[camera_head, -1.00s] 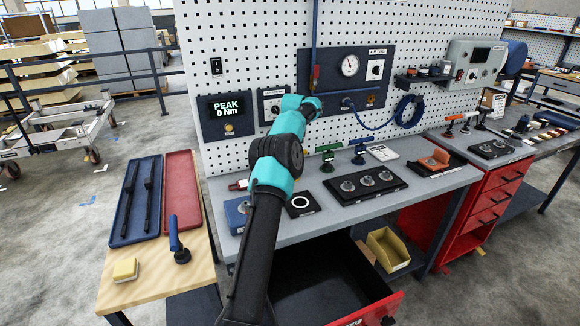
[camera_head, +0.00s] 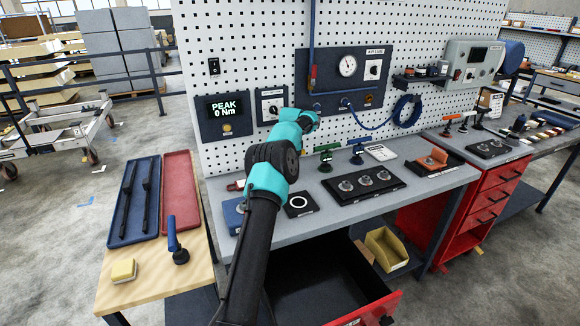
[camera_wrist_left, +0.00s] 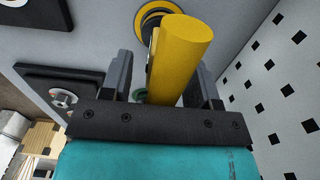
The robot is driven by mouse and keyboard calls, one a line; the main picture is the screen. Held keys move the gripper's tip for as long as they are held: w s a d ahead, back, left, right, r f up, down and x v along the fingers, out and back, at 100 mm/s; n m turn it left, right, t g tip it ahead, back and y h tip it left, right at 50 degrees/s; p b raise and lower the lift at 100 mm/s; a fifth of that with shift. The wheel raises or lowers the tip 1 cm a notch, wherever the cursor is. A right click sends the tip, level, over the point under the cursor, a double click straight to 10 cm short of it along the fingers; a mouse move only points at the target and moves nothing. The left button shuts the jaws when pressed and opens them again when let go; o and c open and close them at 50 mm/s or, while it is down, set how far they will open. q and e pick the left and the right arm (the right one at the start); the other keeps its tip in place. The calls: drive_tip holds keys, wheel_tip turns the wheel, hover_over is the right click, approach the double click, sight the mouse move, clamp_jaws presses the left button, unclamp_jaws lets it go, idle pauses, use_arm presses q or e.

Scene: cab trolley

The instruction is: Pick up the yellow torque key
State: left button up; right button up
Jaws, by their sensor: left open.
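The yellow torque key (camera_wrist_left: 183,52) shows in the left wrist view as a thick yellow cylinder with a rounded end towards the camera. A yellow and dark round part shows at its top left. My left gripper (camera_wrist_left: 166,80) is open, with one dark finger on each side of the yellow cylinder. A gap shows to the left of the cylinder; on the right the finger is partly behind it, and I cannot tell whether they touch. In the head view my left arm reaches over the grey bench (camera_head: 225,190); its gripper and the yellow key are hidden there. My right gripper is out of view.
A pegboard (camera_head: 240,60) stands behind the bench. Green (camera_head: 325,160) and blue (camera_head: 357,150) handled keys stand on the bench near the arm. A black tray with round fittings (camera_head: 362,196) lies in front of them. An open drawer (camera_head: 330,285) sits below.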

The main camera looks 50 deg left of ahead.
use_arm(q)
drive_tip(key=shift+c, duration=0.3)
clamp_jaws()
drive_tip(key=shift+r, duration=0.2)
drive_tip(key=shift+r, duration=1.65)
drive_tip(key=s+d+r, duration=0.1)
drive_tip(key=s+d, duration=0.9)
drive_tip(key=d, duration=0.2)
drive_tip(key=shift+s+r, duration=0.2)
drive_tip(key=shift+s, duration=0.1)
